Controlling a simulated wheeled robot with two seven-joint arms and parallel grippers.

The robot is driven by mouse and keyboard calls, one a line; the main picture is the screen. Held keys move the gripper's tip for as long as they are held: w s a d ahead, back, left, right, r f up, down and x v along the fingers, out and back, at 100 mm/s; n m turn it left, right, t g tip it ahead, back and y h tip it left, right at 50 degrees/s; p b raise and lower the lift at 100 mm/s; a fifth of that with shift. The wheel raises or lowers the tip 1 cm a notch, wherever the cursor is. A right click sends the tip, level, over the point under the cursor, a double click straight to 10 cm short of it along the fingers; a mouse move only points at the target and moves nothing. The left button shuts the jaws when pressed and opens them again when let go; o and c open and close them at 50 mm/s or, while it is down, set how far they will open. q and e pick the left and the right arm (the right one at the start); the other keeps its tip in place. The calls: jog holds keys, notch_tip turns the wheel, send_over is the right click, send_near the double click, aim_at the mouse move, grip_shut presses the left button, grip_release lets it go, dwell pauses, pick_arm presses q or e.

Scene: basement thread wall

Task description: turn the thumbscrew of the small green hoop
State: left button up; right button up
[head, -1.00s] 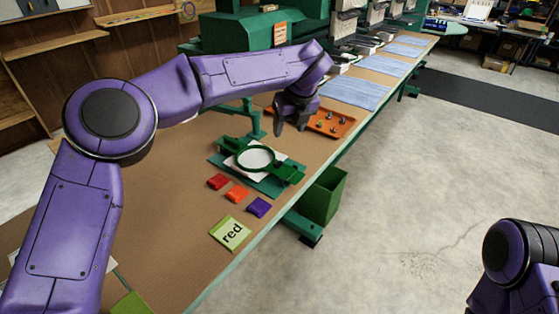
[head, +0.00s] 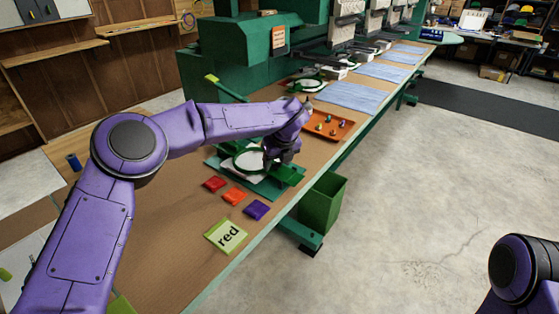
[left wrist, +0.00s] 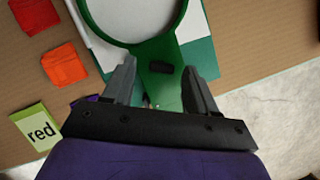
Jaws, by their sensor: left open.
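The small green hoop (head: 289,175) lies over a white sheet on a green board (head: 262,190) near the table's front edge. My left gripper (head: 276,163) points down over the hoop's near right side and hides part of its ring. In the left wrist view the hoop (left wrist: 158,47) shows its ring at the top and a wide green arm running toward me, with a dark mark on it. My left gripper (left wrist: 158,64) is open, one finger on each side of that arm. A small shiny bit shows low between the fingers; I cannot tell whether it is the thumbscrew. My right gripper is out of view.
Red (head: 214,184), orange (head: 235,196) and purple (head: 257,209) packets and a "red" card (head: 226,236) lie in front. An orange tray (head: 345,133) with small items is behind right. A green bin (head: 322,204) stands beside the table.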

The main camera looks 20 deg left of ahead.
pick_arm(q)
jog(key=shift+f, duration=0.25)
jog(key=shift+w, duration=0.1)
jog(key=c, duration=1.1)
jog(key=shift+o, duration=0.2)
jog(key=shift+d, duration=0.35)
jog(key=shift+a, duration=0.4)
